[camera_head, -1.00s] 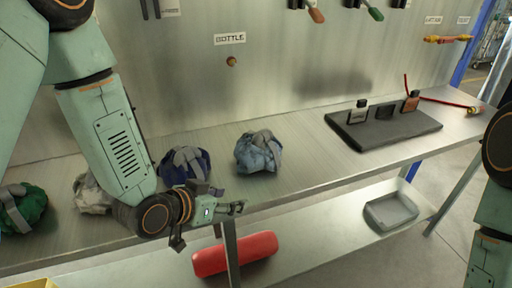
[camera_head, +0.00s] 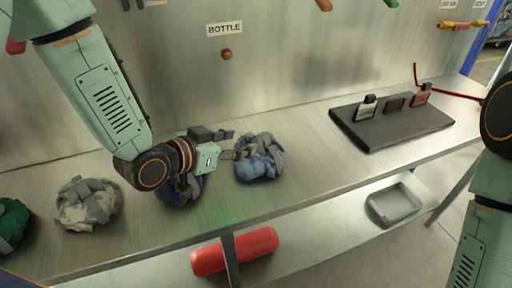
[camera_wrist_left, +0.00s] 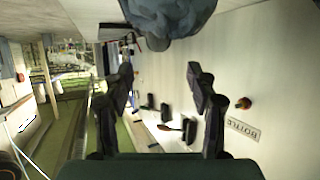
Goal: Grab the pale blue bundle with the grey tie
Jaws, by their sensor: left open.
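The pale blue bundle with the grey tie (camera_head: 258,160) sits on the metal bench, right of the middle bundles. My left gripper (camera_head: 231,145) is open just left of it, its fingers pointing right toward the bundle. I cannot tell whether they touch. In the left wrist view the bundle (camera_wrist_left: 170,16) fills the top edge, beyond the tips of the open fingers (camera_wrist_left: 162,75), with nothing between them. My right gripper is out of view; only my right arm shows at the right edge.
A dark blue bundle (camera_head: 180,190) lies partly hidden under my left wrist. A whitish camouflage bundle (camera_head: 88,204) and a green bundle (camera_head: 12,222) lie further left. A black stand (camera_head: 392,121) is at right. A red cylinder (camera_head: 235,251) and grey tray (camera_head: 394,203) are on the lower shelf.

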